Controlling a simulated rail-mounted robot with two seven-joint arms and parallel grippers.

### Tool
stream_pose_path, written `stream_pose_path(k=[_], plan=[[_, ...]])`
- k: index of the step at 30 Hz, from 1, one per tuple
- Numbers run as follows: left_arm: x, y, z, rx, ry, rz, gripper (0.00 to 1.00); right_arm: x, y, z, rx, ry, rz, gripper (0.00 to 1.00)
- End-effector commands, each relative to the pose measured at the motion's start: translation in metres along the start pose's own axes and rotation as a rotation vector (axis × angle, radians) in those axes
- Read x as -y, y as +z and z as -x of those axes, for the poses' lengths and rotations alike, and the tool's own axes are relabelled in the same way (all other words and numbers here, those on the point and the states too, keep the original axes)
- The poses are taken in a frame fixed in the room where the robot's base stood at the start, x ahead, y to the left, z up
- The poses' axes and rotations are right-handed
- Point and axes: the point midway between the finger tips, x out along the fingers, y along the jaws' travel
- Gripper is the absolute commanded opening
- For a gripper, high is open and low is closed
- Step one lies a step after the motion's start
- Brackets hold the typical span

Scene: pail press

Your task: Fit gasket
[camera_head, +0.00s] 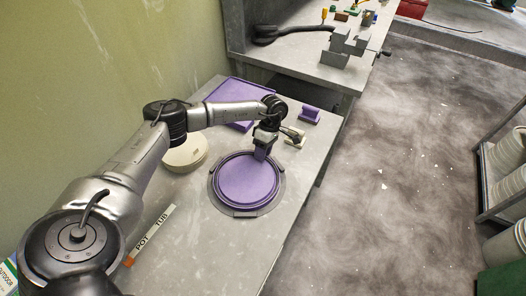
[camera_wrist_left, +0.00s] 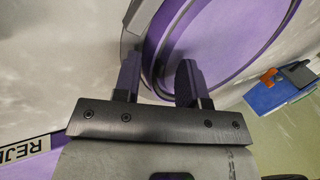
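A round purple lid (camera_head: 248,181) lies flat in a grey round holder (camera_head: 217,198) on the bench. A thin dark ring runs along its rim; I cannot tell whether this is the gasket. My left gripper (camera_head: 262,154) points down at the far edge of the lid. In the left wrist view the two fingers of this gripper (camera_wrist_left: 158,84) stand apart, with the lid's curved edge (camera_wrist_left: 215,40) just beyond them. Nothing is clearly held between them. I cannot tell whether the fingertips touch the rim. My right gripper is not in view.
A cream round disc (camera_head: 185,153) lies left of the holder, under my left arm. A strip marked POT and TUB (camera_head: 150,235) lies at the front left. The bench's front right is clear.

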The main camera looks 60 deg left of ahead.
Motion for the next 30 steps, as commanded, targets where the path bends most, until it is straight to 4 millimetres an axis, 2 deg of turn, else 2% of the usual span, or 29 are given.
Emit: stream_pose_path(k=[8,24,30], plan=[[0.006,0.000,0.012,0.001,0.001,0.000,0.38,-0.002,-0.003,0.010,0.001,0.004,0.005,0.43],[0.027,0.000,0.059,0.000,0.000,0.000,0.38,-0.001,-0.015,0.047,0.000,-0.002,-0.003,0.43],[0.030,0.000,0.064,0.000,0.000,0.000,0.38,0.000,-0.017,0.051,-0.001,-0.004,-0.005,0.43]])
